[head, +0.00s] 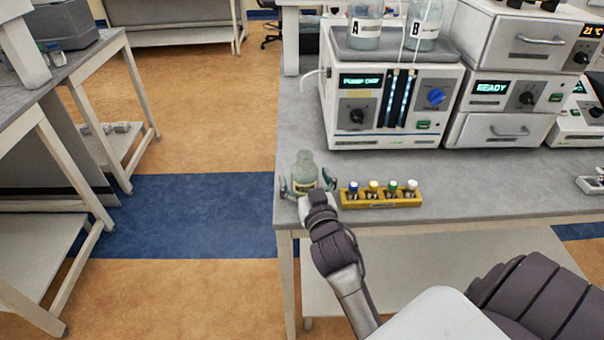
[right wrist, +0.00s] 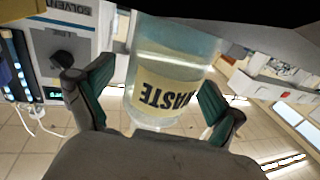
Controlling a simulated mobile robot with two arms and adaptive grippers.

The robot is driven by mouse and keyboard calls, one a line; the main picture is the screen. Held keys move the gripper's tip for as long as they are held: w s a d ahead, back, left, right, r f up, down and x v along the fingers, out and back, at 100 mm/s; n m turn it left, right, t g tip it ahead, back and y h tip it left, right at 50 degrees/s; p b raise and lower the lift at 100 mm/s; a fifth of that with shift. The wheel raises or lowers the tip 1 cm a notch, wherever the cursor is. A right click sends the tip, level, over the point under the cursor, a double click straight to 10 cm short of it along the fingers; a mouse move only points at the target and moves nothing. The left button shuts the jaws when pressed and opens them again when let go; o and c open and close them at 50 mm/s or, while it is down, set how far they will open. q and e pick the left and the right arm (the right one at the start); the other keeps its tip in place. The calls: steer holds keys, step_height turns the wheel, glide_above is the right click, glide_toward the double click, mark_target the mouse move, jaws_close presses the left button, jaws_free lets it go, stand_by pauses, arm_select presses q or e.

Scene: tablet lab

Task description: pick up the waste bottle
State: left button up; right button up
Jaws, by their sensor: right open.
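The waste bottle (head: 305,170) is pale and see-through with a yellowish label. It stands upright on the bench near its left front corner. In the right wrist view the bottle (right wrist: 172,68) appears upside down, and its label reads WASTE. My right gripper (head: 308,186) is open, with one finger on either side of the bottle. In the right wrist view the fingers of this gripper (right wrist: 152,98) flank the bottle; whether they touch it I cannot tell. The palm hides part of the bottle. My left gripper is not in view.
A yellow rack (head: 382,201) of small capped vials stands close to the right of the gripper. A pump unit (head: 388,100) with bottles A and B on top stands behind. The grey bench top (head: 240,195) ends just left of the bottle.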

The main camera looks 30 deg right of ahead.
steer(key=shift+c, duration=1.4)
steer(key=c, duration=0.8)
steer(key=shift+c, duration=0.9)
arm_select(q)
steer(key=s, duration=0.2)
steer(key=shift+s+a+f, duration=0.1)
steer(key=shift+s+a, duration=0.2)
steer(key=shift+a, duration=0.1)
